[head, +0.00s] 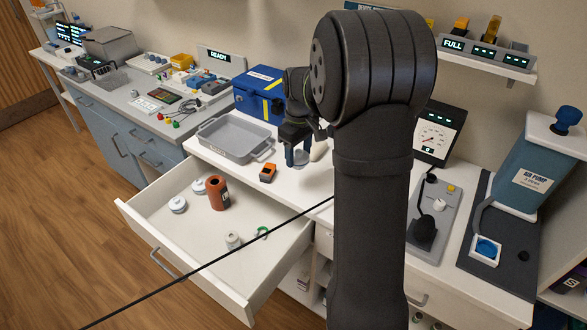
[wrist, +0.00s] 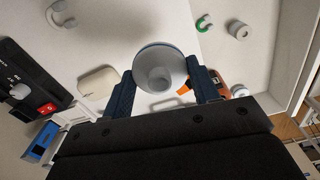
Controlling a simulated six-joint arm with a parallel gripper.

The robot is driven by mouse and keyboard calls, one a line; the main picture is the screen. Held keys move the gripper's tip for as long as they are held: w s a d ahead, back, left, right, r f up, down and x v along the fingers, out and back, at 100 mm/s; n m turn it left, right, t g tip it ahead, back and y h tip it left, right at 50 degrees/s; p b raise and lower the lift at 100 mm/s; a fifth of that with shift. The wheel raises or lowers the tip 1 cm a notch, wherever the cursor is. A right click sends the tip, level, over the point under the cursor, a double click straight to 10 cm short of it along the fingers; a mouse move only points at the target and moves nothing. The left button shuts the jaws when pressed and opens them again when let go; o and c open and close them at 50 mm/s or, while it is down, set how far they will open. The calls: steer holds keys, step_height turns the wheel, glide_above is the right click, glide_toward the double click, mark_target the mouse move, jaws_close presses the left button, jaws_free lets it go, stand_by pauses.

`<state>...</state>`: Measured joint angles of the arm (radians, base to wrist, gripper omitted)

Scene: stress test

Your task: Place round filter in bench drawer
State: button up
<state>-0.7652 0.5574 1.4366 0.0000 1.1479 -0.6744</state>
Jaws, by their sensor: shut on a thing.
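My gripper (head: 298,152) is over the white bench top, behind the open drawer (head: 150,230). It is shut on a round grey filter with a bluish rim (wrist: 160,72), which sits between the two dark blue fingers (wrist: 162,88) in the wrist view. In the head view only a pale part of the filter (head: 301,159) shows below the fingers. The white drawer is pulled out at the lower left and holds several things, with bare floor between them. My arm hides part of the bench.
A blue box (head: 259,92) stands behind.

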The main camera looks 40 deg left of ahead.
steer(key=shift+r, duration=0.8)
steer(key=r, duration=0.5)
steer(key=shift+s+a, duration=0.25)
steer(key=shift+a, duration=0.15)
steer(key=s+a+n, duration=0.3)
steer(key=s+a, duration=1.1)
steer(key=a, duration=0.1)
glide_above(205, 228)
step_height(205, 228, down, 28)
steer(key=shift+s+f, duration=0.1)
steer(key=shift+f, duration=1.95)
steer(key=shift+f, duration=0.15)
steer(key=o, duration=1)
